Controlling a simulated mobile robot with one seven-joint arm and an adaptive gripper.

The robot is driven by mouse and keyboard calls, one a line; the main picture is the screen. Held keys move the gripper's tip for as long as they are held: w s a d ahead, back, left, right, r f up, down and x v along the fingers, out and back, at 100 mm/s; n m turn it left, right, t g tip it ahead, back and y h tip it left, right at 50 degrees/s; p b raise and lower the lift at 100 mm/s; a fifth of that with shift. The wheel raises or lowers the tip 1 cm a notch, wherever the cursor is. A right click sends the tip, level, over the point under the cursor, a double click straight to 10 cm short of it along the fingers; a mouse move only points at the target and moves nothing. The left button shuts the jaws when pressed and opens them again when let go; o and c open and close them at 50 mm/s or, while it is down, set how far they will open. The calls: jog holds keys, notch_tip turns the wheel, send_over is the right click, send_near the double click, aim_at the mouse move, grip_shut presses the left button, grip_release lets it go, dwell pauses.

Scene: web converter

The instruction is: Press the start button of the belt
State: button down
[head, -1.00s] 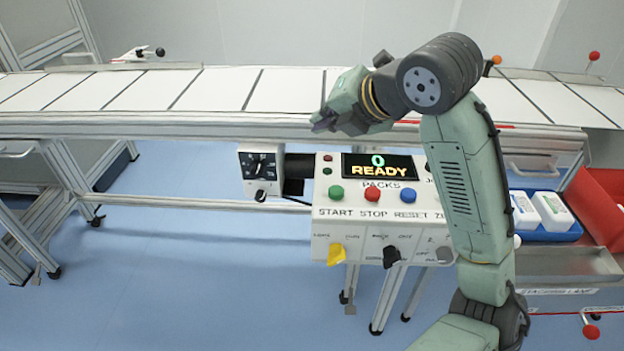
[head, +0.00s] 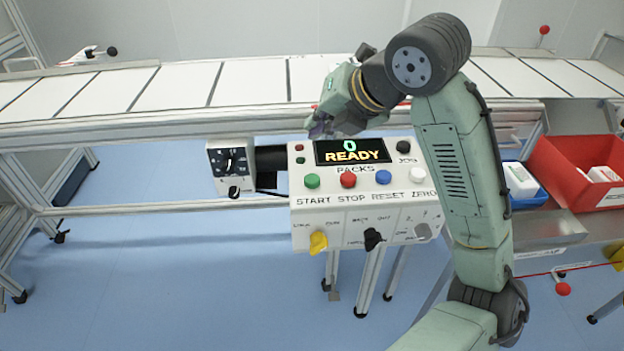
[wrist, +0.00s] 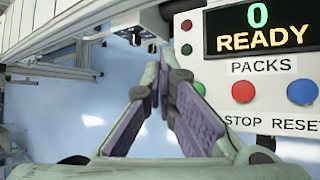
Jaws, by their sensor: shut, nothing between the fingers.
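The green start button (head: 312,181) is at the left of the button row on the white control box (head: 300,225), above the word START. The display (head: 352,151) reads 0 READY. My gripper (head: 322,128) is shut and empty, in front of the box's upper left part and above the green button in the head view. In the wrist view my gripper (wrist: 160,88) points towards the box's left side. There the green button (wrist: 199,88) shows only partly, just right of the fingertips, behind a finger. I cannot tell the gap between them; no contact is visible.
The red stop button (head: 348,180), blue reset button (head: 383,177) and white zero button (head: 417,174) sit right of the green one. A yellow knob (head: 318,241) and black knob (head: 373,238) are below. The conveyor belt (head: 180,86) runs behind the box.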

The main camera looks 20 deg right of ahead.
aim_at(316, 176)
notch_tip(316, 176, down, 8)
jog(key=b, duration=0.5)
jog(key=shift+r, duration=0.25)
dwell(0.9)
jog(key=shift+f+b, duration=0.45)
jog(key=shift+b, duration=0.05)
